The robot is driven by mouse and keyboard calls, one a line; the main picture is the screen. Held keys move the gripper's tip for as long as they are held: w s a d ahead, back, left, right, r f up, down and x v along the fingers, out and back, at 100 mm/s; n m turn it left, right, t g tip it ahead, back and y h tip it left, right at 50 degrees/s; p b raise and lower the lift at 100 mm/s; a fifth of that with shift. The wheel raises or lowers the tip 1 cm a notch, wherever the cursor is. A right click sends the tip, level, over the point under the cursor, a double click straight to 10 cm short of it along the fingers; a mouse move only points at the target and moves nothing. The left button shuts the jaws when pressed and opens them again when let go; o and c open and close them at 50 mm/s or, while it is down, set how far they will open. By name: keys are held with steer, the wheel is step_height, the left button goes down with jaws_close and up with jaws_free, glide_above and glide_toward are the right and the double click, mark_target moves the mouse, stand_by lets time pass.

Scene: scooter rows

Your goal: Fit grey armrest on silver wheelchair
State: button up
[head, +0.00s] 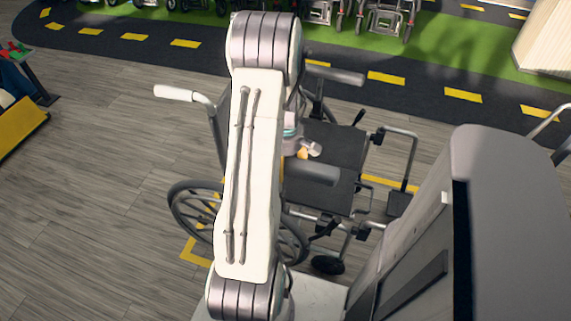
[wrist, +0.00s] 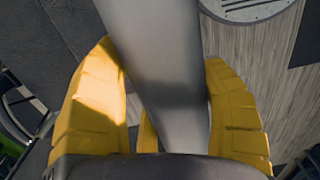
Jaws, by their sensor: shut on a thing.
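The silver wheelchair (head: 405,135) stands in the middle of the head view, with a black seat (head: 335,150). My arm hides much of its back and near side. My gripper (head: 303,152) is over the near side of the seat, mostly behind my arm. In the wrist view my gripper's yellow fingers (wrist: 160,60) are shut on the smooth grey armrest (wrist: 165,35), which runs between them. In the head view the grey armrest (head: 315,173) lies just below the fingers. Whether it touches the wheelchair frame is hidden. Another grey armrest (head: 335,75) is on the far side.
A white push handle (head: 175,92) sticks out left of the wheelchair, above a large wheel (head: 190,208). Several wheelchairs (head: 385,18) stand on green floor at the back. A yellow and blue object (head: 20,125) is at the left edge.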

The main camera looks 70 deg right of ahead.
steer(key=shift+f+b, duration=1.4)
steer(key=shift+f, duration=0.5)
steer(key=o, duration=1.4)
steer(key=shift+c, duration=0.2)
step_height(320, 180, up, 12)
